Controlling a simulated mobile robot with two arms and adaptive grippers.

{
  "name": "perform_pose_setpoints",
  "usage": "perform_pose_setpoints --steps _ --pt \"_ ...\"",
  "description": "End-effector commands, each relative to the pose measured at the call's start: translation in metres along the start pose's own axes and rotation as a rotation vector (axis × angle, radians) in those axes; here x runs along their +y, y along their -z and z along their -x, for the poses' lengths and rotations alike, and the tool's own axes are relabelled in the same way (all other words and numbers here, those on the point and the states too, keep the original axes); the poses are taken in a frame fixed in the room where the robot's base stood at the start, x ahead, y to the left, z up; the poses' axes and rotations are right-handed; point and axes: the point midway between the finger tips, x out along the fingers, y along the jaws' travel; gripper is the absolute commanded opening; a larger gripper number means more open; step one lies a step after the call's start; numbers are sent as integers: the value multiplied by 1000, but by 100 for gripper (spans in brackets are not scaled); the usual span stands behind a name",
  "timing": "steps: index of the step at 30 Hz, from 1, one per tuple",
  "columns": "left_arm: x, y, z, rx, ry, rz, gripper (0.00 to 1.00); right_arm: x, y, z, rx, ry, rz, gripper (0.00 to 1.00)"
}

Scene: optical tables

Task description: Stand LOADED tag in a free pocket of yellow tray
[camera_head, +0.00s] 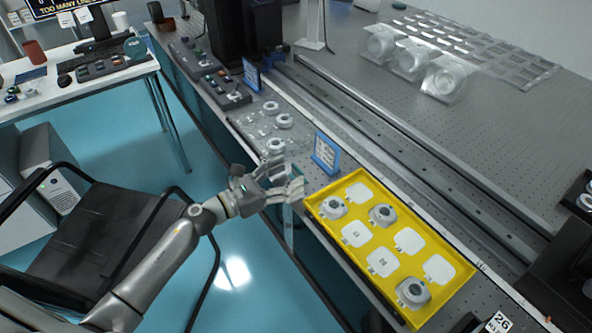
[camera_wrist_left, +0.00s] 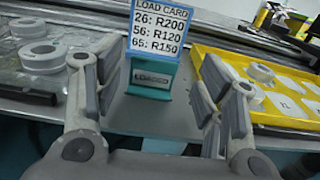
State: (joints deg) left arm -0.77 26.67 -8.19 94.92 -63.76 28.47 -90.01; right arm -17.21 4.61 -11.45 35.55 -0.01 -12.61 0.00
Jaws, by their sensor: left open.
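The LOADED tag (camera_wrist_left: 152,79) is a small teal upright plate with a pale label, in the left wrist view. It stands in front of the blue-framed load card (camera_head: 326,153), between the spread fingers of my left gripper (camera_wrist_left: 163,85). My left gripper is open and holds nothing. In the head view, my left gripper (camera_head: 288,180) is beside the upper left corner of the yellow tray (camera_head: 364,282). Three tray pockets hold round grey pieces; several others, such as one pocket (camera_head: 410,241), show bare white. My right gripper is not in view.
Loose round mounts (camera_head: 276,145) lie on the bench behind my left gripper. A long rail (camera_head: 420,160) runs beyond the tray. A dark chair (camera_head: 100,235) stands on the floor at left. Clear plastic holders (camera_head: 410,62) stand on the far table.

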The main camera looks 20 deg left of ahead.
Motion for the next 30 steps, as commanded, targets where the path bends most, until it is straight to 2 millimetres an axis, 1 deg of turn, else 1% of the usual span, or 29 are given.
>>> perform_pose_setpoints --steps 1,3,6,9,12,15,23,25,26,28,29,30 --pt "-3 4 12 3 1 -1 64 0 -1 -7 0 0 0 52" --pt "-4 4 25 3 -1 0 64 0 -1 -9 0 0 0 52" --pt "-4 2 42 2 0 0 64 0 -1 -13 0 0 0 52" --pt "-4 2 55 2 -1 1 64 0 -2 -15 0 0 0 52" --pt "-4 1 63 1 -1 1 64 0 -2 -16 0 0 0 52" --pt "-4 0 68 0 -1 -1 64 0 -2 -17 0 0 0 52" --pt "-3 0 69 0 -3 7 64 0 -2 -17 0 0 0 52" --pt "1 9 70 5 -24 61 64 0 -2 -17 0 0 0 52" --pt "5 17 71 8 -42 109 64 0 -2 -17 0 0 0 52" --pt "16 46 75 18 -112 285 64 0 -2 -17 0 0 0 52" --pt "23 64 79 24 -155 387 64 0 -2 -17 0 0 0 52" --pt "31 92 85 29 -223 547 64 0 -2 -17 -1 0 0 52"
